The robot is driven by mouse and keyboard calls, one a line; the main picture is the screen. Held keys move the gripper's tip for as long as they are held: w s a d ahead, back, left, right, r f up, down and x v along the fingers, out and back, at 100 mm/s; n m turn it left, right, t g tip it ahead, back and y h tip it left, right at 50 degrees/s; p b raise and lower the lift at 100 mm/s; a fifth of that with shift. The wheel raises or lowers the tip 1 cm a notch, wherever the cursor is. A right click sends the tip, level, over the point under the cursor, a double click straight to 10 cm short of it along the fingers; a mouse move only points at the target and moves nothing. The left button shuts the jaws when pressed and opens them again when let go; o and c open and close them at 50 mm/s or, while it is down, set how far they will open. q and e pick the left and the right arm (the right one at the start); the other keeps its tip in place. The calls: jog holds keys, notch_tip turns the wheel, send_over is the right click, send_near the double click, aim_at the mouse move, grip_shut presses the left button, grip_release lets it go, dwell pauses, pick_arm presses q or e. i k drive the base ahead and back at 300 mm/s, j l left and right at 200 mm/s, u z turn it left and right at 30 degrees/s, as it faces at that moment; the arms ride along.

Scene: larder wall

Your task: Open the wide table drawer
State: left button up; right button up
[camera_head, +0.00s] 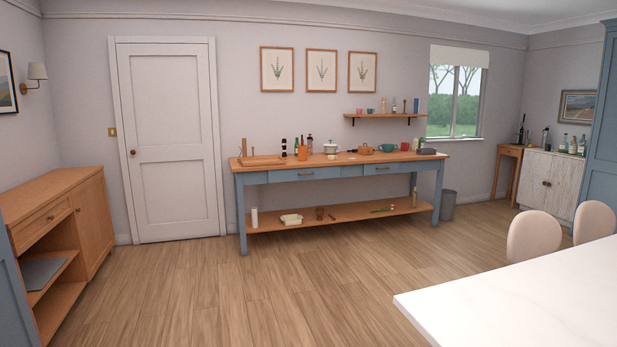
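A blue table (241,215) with a wooden top stands against the far wall. Its front has two blue drawers with handles. The wide table drawer (322,172) is the left one and looks shut, with its handle (305,174) near the middle of its front. A narrower drawer (394,168) sits to its right and also looks shut. Neither of my grippers is in view.
Bottles, a pot and boards stand on the tabletop, with several items on its lower shelf (345,214). The wooden floor (270,290) before the table is clear. A wooden cabinet (90,225) stands left. A white table (520,300) and pale chairs (534,235) stand right.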

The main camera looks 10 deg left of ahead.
aim_at(328, 172)
jog(key=i+u, duration=0.3)
jog(key=u, duration=0.15)
jog(key=i+l+u, duration=0.1)
jog(key=i+u, duration=0.25)
jog(key=i, duration=1.45)
jog(key=i+z, duration=0.25)
jog(key=i, duration=0.35)
jog(key=i+j+z, duration=0.1)
jog(key=i+z, duration=0.2)
jog(key=i, duration=0.35)
jog(key=i+j+z, duration=0.25)
jog(key=i, duration=0.35)
jog(key=i+l+z, duration=0.15)
jog(key=i+z, duration=0.15)
jog(key=i, duration=0.9)
jog(key=i+j+z, duration=0.1)
jog(key=i+z, duration=0.2)
jog(key=i, duration=0.85)
